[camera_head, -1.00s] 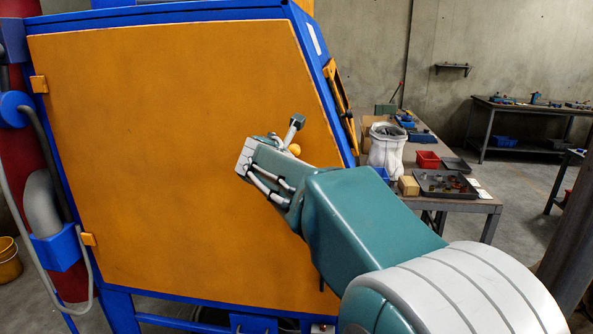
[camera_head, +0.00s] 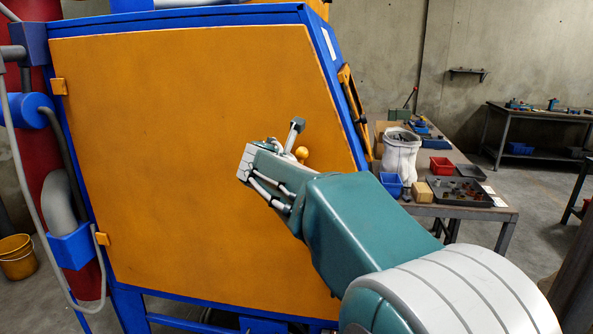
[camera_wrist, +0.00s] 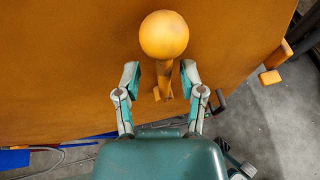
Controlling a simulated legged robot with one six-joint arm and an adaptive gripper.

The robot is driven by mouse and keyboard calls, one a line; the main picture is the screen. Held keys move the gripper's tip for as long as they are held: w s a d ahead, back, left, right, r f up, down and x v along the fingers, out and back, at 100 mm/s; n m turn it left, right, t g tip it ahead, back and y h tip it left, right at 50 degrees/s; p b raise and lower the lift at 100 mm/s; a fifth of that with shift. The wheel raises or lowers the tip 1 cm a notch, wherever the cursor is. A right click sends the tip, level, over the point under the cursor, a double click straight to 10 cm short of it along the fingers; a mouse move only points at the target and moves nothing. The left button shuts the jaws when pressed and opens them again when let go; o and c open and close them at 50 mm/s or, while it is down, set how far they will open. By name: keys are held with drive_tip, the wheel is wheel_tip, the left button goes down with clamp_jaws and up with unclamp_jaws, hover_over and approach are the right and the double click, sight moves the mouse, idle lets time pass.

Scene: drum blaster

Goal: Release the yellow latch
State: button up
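The yellow latch shows in the wrist view as a round knob (camera_wrist: 164,35) on a short stem, in front of the orange door (camera_wrist: 60,70). In the head view the knob (camera_head: 301,154) shows just past the end of my arm, and its stem is largely hidden. My gripper (camera_wrist: 160,73) is open. In the wrist view its two fingers stand apart, one on each side of the stem, with gaps visible between. I cannot tell how deep the stem sits between them. In the head view the orange door (camera_head: 180,220) looks closed in its blue frame.
A workbench (camera_head: 450,211) with a white bucket (camera_head: 400,158), a red bin (camera_head: 441,166) and a dark tray (camera_head: 460,191) stands to the right of the cabinet. Hoses and a red cylinder (camera_head: 88,277) are at the left. A yellow bucket (camera_head: 18,262) stands on the floor.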

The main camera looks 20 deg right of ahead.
drive_tip(key=shift+r, duration=0.1)
drive_tip(key=v, duration=1.2)
drive_tip(key=shift+a, duration=0.2)
drive_tip(key=s+a+f+m+g+y, duration=0.2)
drive_tip(key=s+f+m+y, duration=0.2)
drive_tip(key=s+f+m, duration=0.6)
drive_tip(key=s+a+f+m+g+y, duration=0.2)
drive_tip(key=s+a+f+m+y, duration=0.1)
drive_tip(key=s+f+m, duration=0.7)
drive_tip(key=s+m+y, duration=0.1)
drive_tip(key=s+m, duration=0.3)
drive_tip(key=m, duration=0.1)
drive_tip(key=shift+s+f+m+y, duration=0.3)
drive_tip(key=shift+s+f+m, duration=0.1)
